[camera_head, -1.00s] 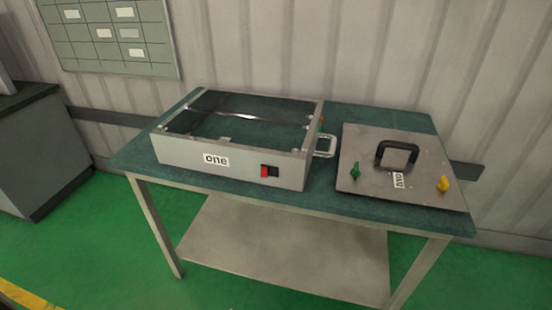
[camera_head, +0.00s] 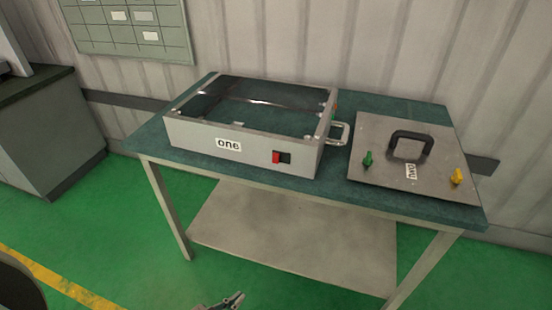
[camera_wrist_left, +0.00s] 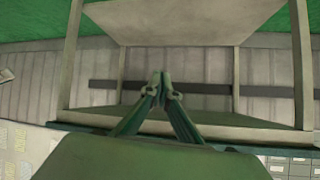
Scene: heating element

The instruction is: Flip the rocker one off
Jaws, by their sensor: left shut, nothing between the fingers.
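The rocker switch (camera_head: 282,157), red on its left half and dark on its right, is set in the front wall of the grey open-topped box labelled "one" (camera_head: 195,136). The box sits on the left part of the green-topped table (camera_head: 150,143). My left gripper (camera_head: 234,299) shows at the bottom edge of the head view, well below and in front of the switch. Its fingers are shut and empty, and they also show together in the left wrist view (camera_wrist_left: 159,78). The switch cannot be made out in the wrist view. My right gripper is not in view.
A metal plate labelled "two" (camera_head: 385,183) lies right of the box, with a black handle (camera_head: 410,143), a green knob (camera_head: 367,159) and a yellow knob (camera_head: 457,176). A lower shelf (camera_head: 290,237) is empty. The floor in front is clear.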

